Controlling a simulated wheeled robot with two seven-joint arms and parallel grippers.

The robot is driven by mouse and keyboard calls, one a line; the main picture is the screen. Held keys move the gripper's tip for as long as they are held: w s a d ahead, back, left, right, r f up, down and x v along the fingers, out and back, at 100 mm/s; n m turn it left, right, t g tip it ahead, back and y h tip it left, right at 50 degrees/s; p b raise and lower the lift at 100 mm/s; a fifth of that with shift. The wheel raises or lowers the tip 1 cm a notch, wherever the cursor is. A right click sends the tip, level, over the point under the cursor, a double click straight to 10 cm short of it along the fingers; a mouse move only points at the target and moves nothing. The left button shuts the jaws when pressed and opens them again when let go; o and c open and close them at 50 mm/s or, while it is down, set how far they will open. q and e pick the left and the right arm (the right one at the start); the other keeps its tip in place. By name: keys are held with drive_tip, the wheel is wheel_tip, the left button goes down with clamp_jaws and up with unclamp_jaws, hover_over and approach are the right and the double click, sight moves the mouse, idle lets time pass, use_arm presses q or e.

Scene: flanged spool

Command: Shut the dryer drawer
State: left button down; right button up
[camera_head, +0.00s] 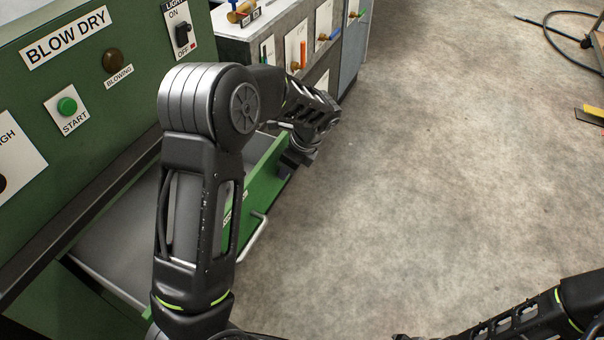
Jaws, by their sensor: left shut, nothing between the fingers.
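The dryer drawer stands open from the green blow-dry cabinet (120,85), with its grey inside (115,240) showing at left. Its green front panel (265,185) has a pale bar handle (256,237) at the near end. My left arm reaches across the drawer and hides its middle. My left gripper (297,160) is shut and empty at the outer side of the front panel, near its far end. I cannot tell whether it touches the panel. Only part of my right arm shows at the bottom right; its gripper is out of the picture.
The cabinet carries a green start button (67,106) and an on/off switch (183,34). Grey cabinets with colored handles (300,45) stand beyond it. The concrete floor (420,170) right of the drawer is clear. A black hose (560,40) lies at the top right.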

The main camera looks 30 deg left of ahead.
use_arm(q)
drive_tip(key=a+p, duration=0.1)
drive_tip(key=a, duration=0.6)
drive_tip(key=a+p, duration=0.1)
drive_tip(key=a, duration=0.6)
drive_tip(key=a+p, duration=0.1)
drive_tip(key=a, duration=0.6)
drive_tip(key=shift+s+a+p, duration=0.25)
drive_tip(key=shift+a+p, duration=0.1)
drive_tip(key=shift+a, duration=0.4)
drive_tip(key=shift+a+r, duration=0.15)
drive_tip(key=d, duration=0.4)
drive_tip(key=shift+w+d, duration=0.1)
drive_tip(key=shift+d, duration=0.3)
drive_tip(key=v, duration=0.9)
drive_tip(key=shift+d+r, duration=0.25)
drive_tip(key=shift+r, duration=0.05)
